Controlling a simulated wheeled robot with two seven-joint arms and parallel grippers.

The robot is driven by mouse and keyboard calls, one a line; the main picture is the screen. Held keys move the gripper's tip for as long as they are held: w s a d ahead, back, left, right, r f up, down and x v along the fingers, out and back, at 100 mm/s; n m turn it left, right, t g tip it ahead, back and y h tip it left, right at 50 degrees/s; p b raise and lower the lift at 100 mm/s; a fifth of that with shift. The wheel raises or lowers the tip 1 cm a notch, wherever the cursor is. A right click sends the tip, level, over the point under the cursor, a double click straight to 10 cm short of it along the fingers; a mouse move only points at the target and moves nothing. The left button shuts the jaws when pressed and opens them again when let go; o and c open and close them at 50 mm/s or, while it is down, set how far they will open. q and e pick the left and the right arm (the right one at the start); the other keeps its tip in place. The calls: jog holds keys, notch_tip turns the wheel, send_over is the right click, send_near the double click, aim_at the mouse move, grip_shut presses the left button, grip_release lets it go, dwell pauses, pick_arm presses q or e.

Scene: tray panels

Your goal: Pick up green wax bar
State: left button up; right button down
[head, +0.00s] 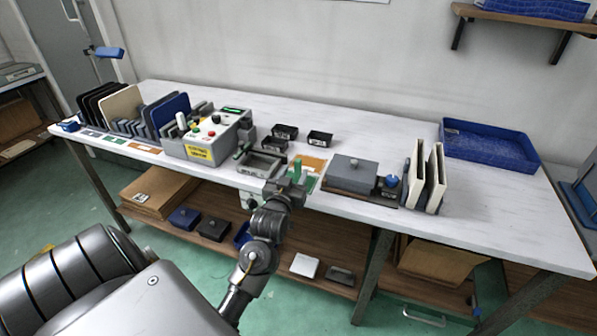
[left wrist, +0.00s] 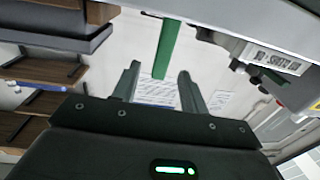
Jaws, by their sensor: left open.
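There are gaps between the bar and both fingers in that view. I cannot tell how deep the bar is between them. My right gripper is not in view.
A grey control box (head: 205,138) and a grey tray (head: 262,164) stand left of the gripper. Small black bins (head: 320,138) sit behind it. A grey lidded box (head: 353,172) and cream panels (head: 435,180) stand to the right. The table's back is mostly clear.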

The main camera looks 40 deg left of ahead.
aim_at(297, 167)
pick_arm(q)
jog(key=x, duration=0.4)
jog(key=shift+w+a+f, duration=0.1)
jog(key=shift+w+a, duration=0.1)
jog(key=shift+w, duration=0.2)
grip_shut()
